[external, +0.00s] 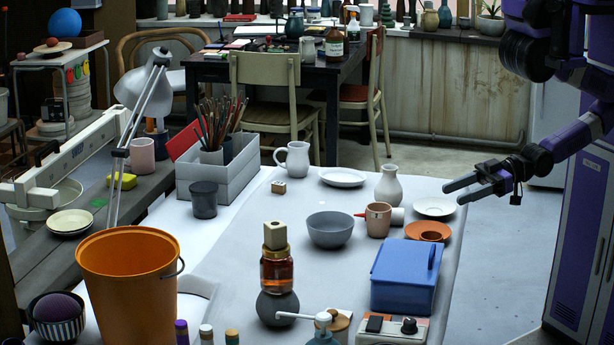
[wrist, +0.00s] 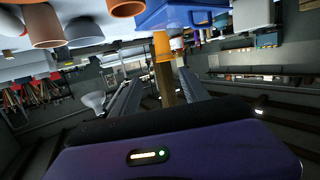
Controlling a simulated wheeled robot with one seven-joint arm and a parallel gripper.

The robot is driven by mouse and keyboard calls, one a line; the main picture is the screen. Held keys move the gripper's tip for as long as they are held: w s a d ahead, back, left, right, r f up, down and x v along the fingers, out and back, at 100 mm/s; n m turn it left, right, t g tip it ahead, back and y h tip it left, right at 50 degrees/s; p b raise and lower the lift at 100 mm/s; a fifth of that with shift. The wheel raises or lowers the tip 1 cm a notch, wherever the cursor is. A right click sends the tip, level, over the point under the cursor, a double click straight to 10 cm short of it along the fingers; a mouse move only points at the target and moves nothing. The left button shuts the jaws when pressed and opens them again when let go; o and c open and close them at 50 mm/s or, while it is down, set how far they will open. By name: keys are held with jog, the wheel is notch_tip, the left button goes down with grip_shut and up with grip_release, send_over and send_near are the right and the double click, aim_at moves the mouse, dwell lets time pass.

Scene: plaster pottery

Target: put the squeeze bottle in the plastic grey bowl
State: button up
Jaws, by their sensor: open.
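The grey bowl (external: 330,232) stands upright on the light table, and its inside looks empty. A white cylinder (external: 398,216) lies partly hidden behind a pinkish mug (external: 379,222), with a small red tip showing on the mug's left. It may be the squeeze bottle, but I cannot tell for sure. My gripper (external: 455,193) is open and empty, above the table's right edge, to the right of the bowl and the white cylinder and apart from both. In the wrist view its two fingers (wrist: 159,80) are spread with nothing held between them.
A white vase (external: 389,186) and white saucer (external: 434,207) stand near my gripper. An orange dish (external: 428,231) and blue box (external: 405,276) are nearer the camera. An amber jar (external: 277,271) with a block on top stands front left.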

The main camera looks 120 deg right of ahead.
jog(key=w+d+r+m+g+h+p, duration=0.15)
jog(key=d+m+h, duration=0.4)
jog(key=d, duration=0.65)
jog(key=s+d+f+m+g+h+p, duration=0.1)
jog(key=s+d+f+m+g, duration=0.15)
jog(key=d, duration=0.45)
jog(key=s+d+f+m+g+h+p, duration=0.1)
jog(key=s+d+f+g+h, duration=0.2)
jog(key=d, duration=0.4)
jog(key=n+g+y+p, duration=0.1)
jog(key=n+y, duration=0.2)
jog(key=y, duration=0.4)
send_near(397, 212)
jog(key=shift+w+d+f, duration=0.2)
jog(key=shift+d+f, duration=0.3)
jog(key=shift+d, duration=0.05)
jog(key=shift+w+d+f, duration=0.25)
jog(key=shift+d+f, duration=0.25)
jog(key=shift+d, duration=0.05)
jog(key=shift+w+f+n, duration=0.15)
jog(key=shift+f+n, duration=0.1)
jog(key=shift+n, duration=0.05)
jog(key=p+x, duration=0.1)
jog(key=x, duration=0.6)
jog(key=shift+f, duration=0.15)
jog(key=shift+c, duration=0.4)
grip_shut()
